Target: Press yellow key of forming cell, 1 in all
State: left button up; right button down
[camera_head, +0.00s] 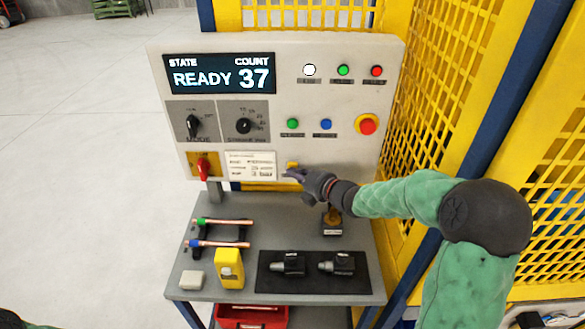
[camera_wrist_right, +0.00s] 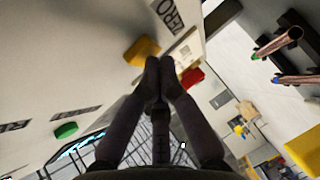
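The forming cell's panel (camera_head: 340,100) stands upright behind the table, and its display (camera_head: 219,74) reads READY and COUNT 37. The yellow key (camera_head: 292,165) is low on the panel, right of a white label. My right gripper (camera_head: 287,174) is at the panel just below the key, and its fingers partly cover that area. In the right wrist view the yellow key (camera_wrist_right: 142,50) is just beyond and left of the fingertips (camera_wrist_right: 160,65). The fingers are closed together and empty. I cannot tell whether they touch the key. My left gripper is out of view.
A red switch (camera_head: 203,166) and a red stop button (camera_head: 367,125) are on the panel. The table (camera_head: 205,228) holds copper tubes (camera_head: 225,222), a yellow device (camera_head: 229,268) and a black mat (camera_head: 315,284) with dark tooling. Yellow mesh fencing (camera_head: 425,80) stands right.

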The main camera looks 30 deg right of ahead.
jog(key=shift+w+d, duration=0.1)
jog(key=shift+w, duration=0.1)
jog(key=shift+s, duration=0.1)
dwell(0.5)
jog(key=shift+s+a+b, duration=0.4)
jog(key=shift+s, duration=0.15)
jog(key=s+a, duration=0.1)
jog(key=s+b, duration=0.1)
jog(key=s, duration=0.1)
jog(key=s+a, duration=0.1)
jog(key=shift+s+a, duration=0.15)
jog(key=shift+a, duration=0.2)
dwell(0.9)
